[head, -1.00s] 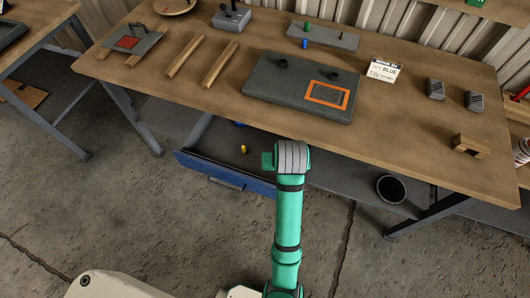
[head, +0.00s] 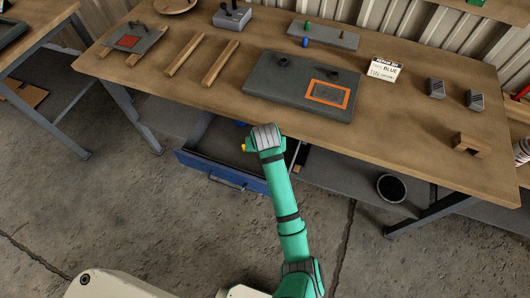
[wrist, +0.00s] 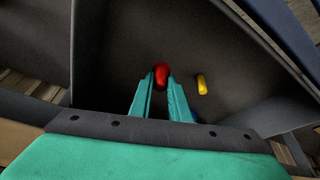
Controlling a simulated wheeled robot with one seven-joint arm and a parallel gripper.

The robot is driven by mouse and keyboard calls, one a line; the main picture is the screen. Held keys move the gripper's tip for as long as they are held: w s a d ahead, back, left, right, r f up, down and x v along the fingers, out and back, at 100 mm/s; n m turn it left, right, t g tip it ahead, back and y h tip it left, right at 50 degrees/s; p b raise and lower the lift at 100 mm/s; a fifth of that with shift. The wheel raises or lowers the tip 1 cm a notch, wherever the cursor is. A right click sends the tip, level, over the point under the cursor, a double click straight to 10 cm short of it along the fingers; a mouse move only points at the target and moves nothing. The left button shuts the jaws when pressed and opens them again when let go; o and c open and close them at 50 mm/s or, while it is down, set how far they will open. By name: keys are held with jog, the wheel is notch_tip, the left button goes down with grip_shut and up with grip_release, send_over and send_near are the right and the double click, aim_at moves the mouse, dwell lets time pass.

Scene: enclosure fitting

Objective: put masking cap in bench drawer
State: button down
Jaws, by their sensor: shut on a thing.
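My gripper (wrist: 161,88) is shut on a red cap (wrist: 161,74), which I take to be the masking cap. The cap shows between the fingertips in the wrist view, over the dark floor of the open drawer; whether it touches the floor I cannot tell. In the head view the bench drawer (head: 222,173) is pulled out below the bench, with a blue front. My wrist is above its right part and hides the fingers and the cap there. A yellow piece (wrist: 202,84) lies on the drawer floor right of the fingers.
The bench top (head: 180,105) carries a dark enclosure panel (head: 262,95) with an orange frame, two wooden strips, a label card (head: 384,70) and a wooden block (head: 471,145). A black bin (head: 391,188) stands on the lower shelf. The drawer walls surround the gripper.

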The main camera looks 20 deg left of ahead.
notch_tip(320, 180, down, 4)
jog(key=shift+w+r, duration=0.15)
jog(key=shift+r, duration=0.1)
jog(key=shift+a, duration=0.1)
jog(key=shift+w, duration=0.1)
jog(key=c, duration=1.7)
grip_release()
jog(key=shift+d+f, duration=0.1)
jog(key=shift+d, duration=0.15)
jog(key=shift+o, duration=0.2)
jog(key=shift+a, duration=0.4)
jog(key=v, duration=1.2)
jog(key=shift+d, duration=0.1)
jog(key=shift+d, duration=0.1)
